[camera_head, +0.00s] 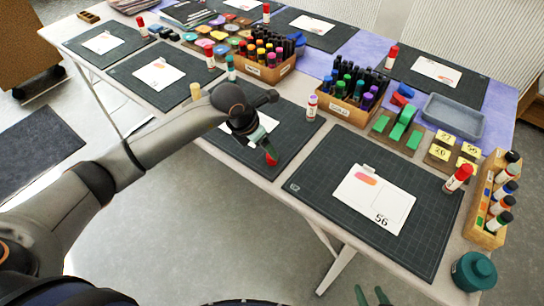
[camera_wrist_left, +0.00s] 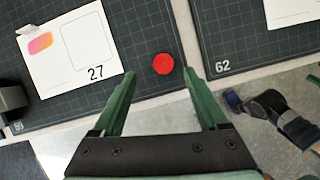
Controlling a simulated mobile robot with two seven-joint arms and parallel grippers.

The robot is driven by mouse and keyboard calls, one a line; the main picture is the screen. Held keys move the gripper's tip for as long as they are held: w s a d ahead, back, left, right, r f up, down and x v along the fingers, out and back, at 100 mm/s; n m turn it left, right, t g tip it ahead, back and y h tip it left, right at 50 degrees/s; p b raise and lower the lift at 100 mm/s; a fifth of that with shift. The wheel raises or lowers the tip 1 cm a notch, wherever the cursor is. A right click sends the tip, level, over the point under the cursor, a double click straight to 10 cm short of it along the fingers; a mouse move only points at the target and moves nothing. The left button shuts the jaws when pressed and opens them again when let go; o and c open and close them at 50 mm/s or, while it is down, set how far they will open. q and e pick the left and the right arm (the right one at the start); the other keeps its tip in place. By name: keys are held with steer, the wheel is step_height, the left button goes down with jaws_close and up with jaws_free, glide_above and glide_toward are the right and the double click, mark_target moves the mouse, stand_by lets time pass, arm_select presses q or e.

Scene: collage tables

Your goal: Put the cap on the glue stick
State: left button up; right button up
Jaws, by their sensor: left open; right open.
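A white glue stick (camera_head: 312,106) without a red cap on top stands near the right corner of the middle dark mat. A red cap (camera_head: 271,158) shows at the near part of that mat, below my left gripper (camera_head: 262,146). In the left wrist view the cap (camera_wrist_left: 163,64) is a round red shape beyond and between the fingertips. My left gripper (camera_wrist_left: 160,85) is open, and its green fingers hold nothing. My right gripper (camera_head: 372,296) is open and empty at the bottom edge; only its green fingertips show.
A card marked 27 (camera_wrist_left: 72,47) lies on the mat (camera_wrist_left: 140,30). A marker box (camera_head: 350,108) stands behind it. To the right are another mat (camera_head: 310,187), a red-capped glue stick (camera_head: 458,178), a wooden marker rack (camera_head: 488,235) and a teal jar (camera_head: 473,272).

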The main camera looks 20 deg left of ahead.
arm_select(q)
steer(key=shift+f, duration=0.1)
steer(key=x, duration=0.5)
steer(key=shift+s+d+f, duration=0.15)
steer(key=shift+s, duration=0.15)
steer(key=shift+c, duration=0.3)
jaws_close()
